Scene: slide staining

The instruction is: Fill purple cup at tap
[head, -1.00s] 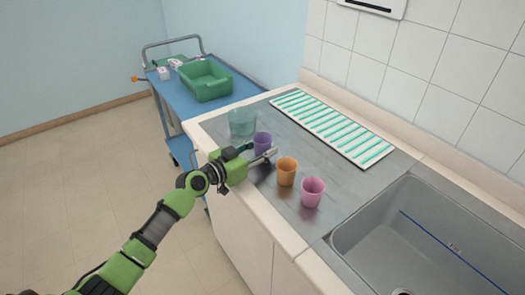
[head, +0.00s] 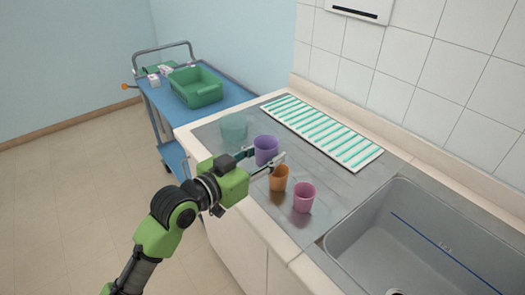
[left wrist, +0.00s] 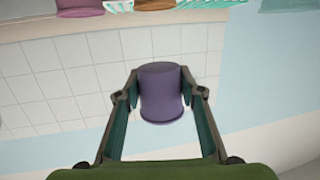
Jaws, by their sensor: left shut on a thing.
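The purple cup (head: 265,150) is upright in my left gripper (head: 264,160), which is shut on it. The cup is held above the steel worktop, behind the orange cup. In the left wrist view the purple cup (left wrist: 161,92) sits between the two fingers of the gripper (left wrist: 160,100). The tap does not show in any view. Part of the sink (head: 415,235) shows at the lower right. My right gripper is not in view.
An orange cup (head: 279,180) and a pink cup (head: 303,198) stand close by on the worktop. A clear greenish container (head: 233,128) stands behind the gripper. A striped rack (head: 320,132) lies along the wall. A blue trolley (head: 215,110) holds a green crate (head: 196,92).

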